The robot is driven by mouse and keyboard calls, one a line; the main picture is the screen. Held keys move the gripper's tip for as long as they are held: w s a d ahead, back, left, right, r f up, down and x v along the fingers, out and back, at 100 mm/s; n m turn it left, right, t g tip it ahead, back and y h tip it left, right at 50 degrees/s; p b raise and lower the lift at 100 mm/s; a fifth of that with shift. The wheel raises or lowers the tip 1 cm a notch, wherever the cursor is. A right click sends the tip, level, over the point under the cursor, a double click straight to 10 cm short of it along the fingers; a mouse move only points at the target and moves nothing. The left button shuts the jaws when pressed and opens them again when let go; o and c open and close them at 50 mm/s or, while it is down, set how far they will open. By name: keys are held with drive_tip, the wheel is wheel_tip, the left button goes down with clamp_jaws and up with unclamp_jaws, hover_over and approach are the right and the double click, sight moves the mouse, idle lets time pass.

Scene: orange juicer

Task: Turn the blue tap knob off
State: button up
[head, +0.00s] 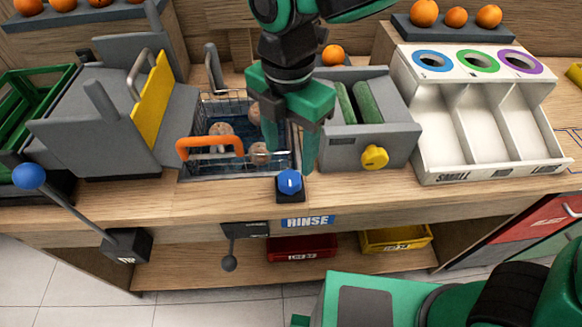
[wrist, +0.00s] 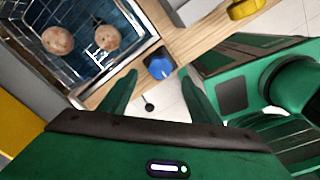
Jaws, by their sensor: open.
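The blue tap knob (head: 289,181) sits on a small dark base at the front edge of the wooden counter, above the RINSE label. It also shows in the wrist view (wrist: 159,67), just beyond and between my fingertips. My gripper (head: 288,165) points down over the counter with its two green fingers apart. Nothing is between the fingers in the wrist view (wrist: 158,82). The fingertips are above and slightly behind the knob; I cannot tell whether they touch it. The white mark on the knob's top is too small to read clearly.
A wire basket (head: 185,172) with an orange handle (head: 210,147) and several brownish balls stands in the sink behind the knob. A grey machine with a yellow knob (head: 375,157) is to the right. A blue-ball lever (head: 29,176) is at the left. The counter beside the knob is clear.

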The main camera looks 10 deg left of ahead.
sight(289, 177)
wheel_tip(289, 177, down, 7)
drive_tip(key=shift+f, duration=0.2)
idle(0.3)
drive_tip(key=c, duration=1.1)
